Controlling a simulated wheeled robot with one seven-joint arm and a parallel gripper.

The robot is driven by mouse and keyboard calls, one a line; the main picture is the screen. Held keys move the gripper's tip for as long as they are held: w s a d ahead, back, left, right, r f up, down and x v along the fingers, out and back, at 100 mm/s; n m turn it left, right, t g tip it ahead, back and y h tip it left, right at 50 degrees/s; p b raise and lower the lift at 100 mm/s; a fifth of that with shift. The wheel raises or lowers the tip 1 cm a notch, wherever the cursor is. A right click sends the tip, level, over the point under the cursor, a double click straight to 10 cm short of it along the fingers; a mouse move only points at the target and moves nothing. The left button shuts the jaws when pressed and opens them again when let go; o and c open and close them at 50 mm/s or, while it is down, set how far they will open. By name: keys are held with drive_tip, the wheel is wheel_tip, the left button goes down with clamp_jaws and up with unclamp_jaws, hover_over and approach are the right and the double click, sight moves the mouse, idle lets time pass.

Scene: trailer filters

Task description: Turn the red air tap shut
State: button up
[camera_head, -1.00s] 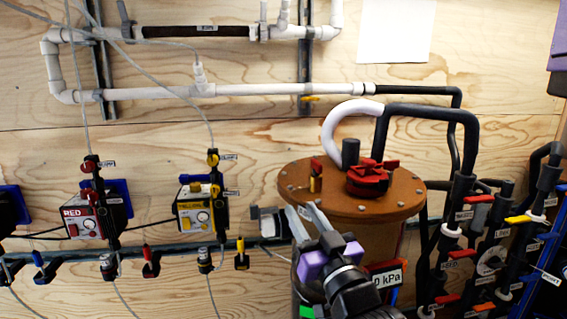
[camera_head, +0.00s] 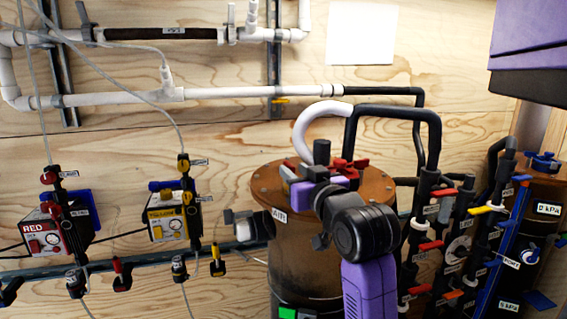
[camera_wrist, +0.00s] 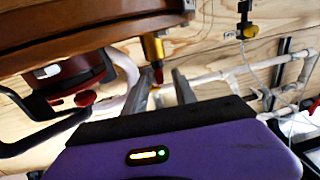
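A brown tank (camera_head: 300,245) labelled AIR stands right of centre in the head view. A red lobed handle (camera_head: 345,168) sits on its lid, partly hidden by my arm. My gripper (camera_head: 294,180) is at the lid's front edge. In the wrist view its two grey fingers (camera_wrist: 160,85) are apart, with a brass fitting with a red tip (camera_wrist: 156,72) showing between or just beyond them; contact cannot be told. The RED box (camera_head: 52,232) at the left carries taps with red handles (camera_head: 50,178). I cannot tell for certain which red handle is the air tap.
A YELLOW box (camera_head: 172,222) hangs on the wooden wall beside the RED box. A black hose (camera_head: 432,150) and a white pipe bend (camera_head: 303,125) rise by the tank. A manifold of coloured taps (camera_head: 430,246) crowds the right. A purple box (camera_head: 535,35) hangs top right.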

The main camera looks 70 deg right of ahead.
sight(284, 162)
drive_tip(key=shift+x, duration=3.85)
drive_tip(key=shift+f, duration=0.1)
clamp_jaws()
